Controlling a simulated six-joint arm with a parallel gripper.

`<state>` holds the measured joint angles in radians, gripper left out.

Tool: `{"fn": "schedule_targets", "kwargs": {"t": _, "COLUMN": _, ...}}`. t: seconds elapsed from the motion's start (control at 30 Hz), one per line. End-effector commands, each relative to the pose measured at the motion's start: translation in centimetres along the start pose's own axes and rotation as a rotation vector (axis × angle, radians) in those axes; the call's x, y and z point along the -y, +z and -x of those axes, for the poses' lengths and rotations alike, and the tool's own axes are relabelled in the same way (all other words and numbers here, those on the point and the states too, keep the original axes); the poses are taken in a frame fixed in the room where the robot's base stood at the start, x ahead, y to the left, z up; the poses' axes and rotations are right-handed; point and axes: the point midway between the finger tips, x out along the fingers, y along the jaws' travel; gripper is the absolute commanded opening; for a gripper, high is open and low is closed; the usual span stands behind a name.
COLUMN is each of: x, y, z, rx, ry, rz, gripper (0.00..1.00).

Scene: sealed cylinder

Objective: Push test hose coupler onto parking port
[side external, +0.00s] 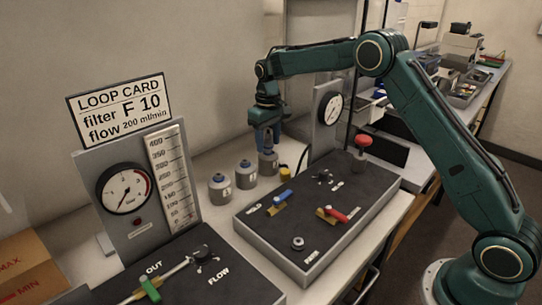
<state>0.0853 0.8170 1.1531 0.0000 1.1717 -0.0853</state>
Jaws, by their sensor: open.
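My gripper (267,141) points down at the back of the bench, left of the black-topped panel. Its jaws are open at the top of a grey canister (268,163), the rightmost in a row; I cannot tell if they touch it. A small round metal fitting (298,243) stands on the near part of the black-topped panel (262,232); its label is too small to read, so I cannot tell if it is the parking port. A small yellow piece (285,170) sits beside the canister. I cannot pick out the test hose coupler for certain.
Two more grey canisters (220,187) (245,174) stand to the left. The panel carries a blue lever (283,197), a red lever (333,214) and a red knob (362,141). A gauge stand (128,190) with a loop card (119,108) rises at left, near a green-handled valve (150,288).

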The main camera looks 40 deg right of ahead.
Motion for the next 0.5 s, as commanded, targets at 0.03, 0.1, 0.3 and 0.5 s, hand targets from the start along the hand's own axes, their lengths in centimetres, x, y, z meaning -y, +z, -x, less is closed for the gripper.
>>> {"fn": "schedule_targets", "kwargs": {"t": 0.03, "x": 0.00, "y": 0.00, "z": 0.01, "rx": 0.000, "ry": 0.000, "rz": 0.000, "gripper": 0.49}}
{"fn": "schedule_targets", "kwargs": {"t": 0.1, "x": 0.00, "y": 0.00, "z": 0.01, "rx": 0.000, "ry": 0.000, "rz": 0.000, "gripper": 0.49}}
{"fn": "schedule_targets", "kwargs": {"t": 0.3, "x": 0.00, "y": 0.00, "z": 0.01, "rx": 0.000, "ry": 0.000, "rz": 0.000, "gripper": 0.18}}
{"fn": "schedule_targets", "kwargs": {"t": 0.5, "x": 0.00, "y": -0.01, "z": 0.03, "rx": -0.001, "ry": 0.000, "rz": 0.000, "gripper": 0.00}}
